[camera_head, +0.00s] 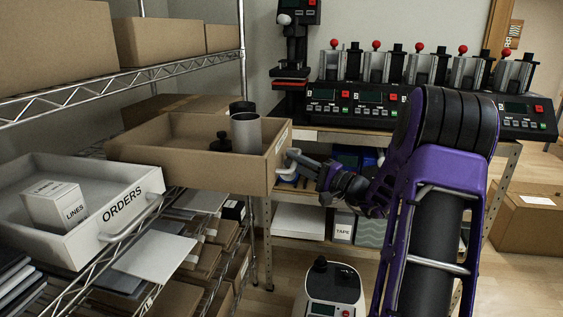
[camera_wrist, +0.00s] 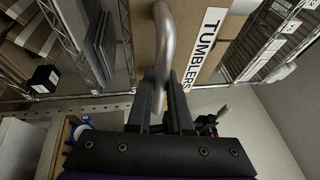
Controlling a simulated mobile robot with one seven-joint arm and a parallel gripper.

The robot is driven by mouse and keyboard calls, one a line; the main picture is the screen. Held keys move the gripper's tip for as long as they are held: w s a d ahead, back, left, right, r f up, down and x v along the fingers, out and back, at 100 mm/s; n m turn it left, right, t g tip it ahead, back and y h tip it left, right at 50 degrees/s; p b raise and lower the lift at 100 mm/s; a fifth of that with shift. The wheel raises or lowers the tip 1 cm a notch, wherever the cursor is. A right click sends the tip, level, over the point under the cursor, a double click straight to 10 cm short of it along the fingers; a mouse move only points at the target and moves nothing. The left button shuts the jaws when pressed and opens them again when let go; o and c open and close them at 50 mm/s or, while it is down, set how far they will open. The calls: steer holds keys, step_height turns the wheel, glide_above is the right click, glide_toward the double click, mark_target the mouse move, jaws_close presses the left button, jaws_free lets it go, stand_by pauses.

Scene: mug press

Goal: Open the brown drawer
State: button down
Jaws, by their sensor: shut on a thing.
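The brown drawer (camera_head: 205,168) stands out from the wire shelf with its inside in view from above. A grey tumbler (camera_head: 246,132) and black pieces are in it. In the wrist view, its front (camera_wrist: 203,28) carries a TUMBLERS label and a curved metal handle (camera_wrist: 167,38). My gripper (camera_head: 293,167) is at the front of the drawer, its fingers shut on the handle. In the wrist view my gripper (camera_wrist: 166,80) has a dark finger on each side of the metal bar. The fingertips are small in the head view.
A white ORDERS drawer (camera_head: 75,224) with a LINES box stands out at left. A bench with several presses (camera_head: 372,112) is behind my arm. A white scale-like device (camera_head: 332,288) is below, near the floor. Cardboard boxes (camera_head: 175,40) fill the upper shelf.

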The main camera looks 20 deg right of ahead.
steer(key=shift+s+d, duration=0.15)
steer(key=shift+d, duration=0.05)
steer(key=c, duration=1.1)
jaws_free()
steer(key=v, duration=1.7)
steer(key=shift+s, duration=0.2)
steer(key=shift+w, duration=0.1)
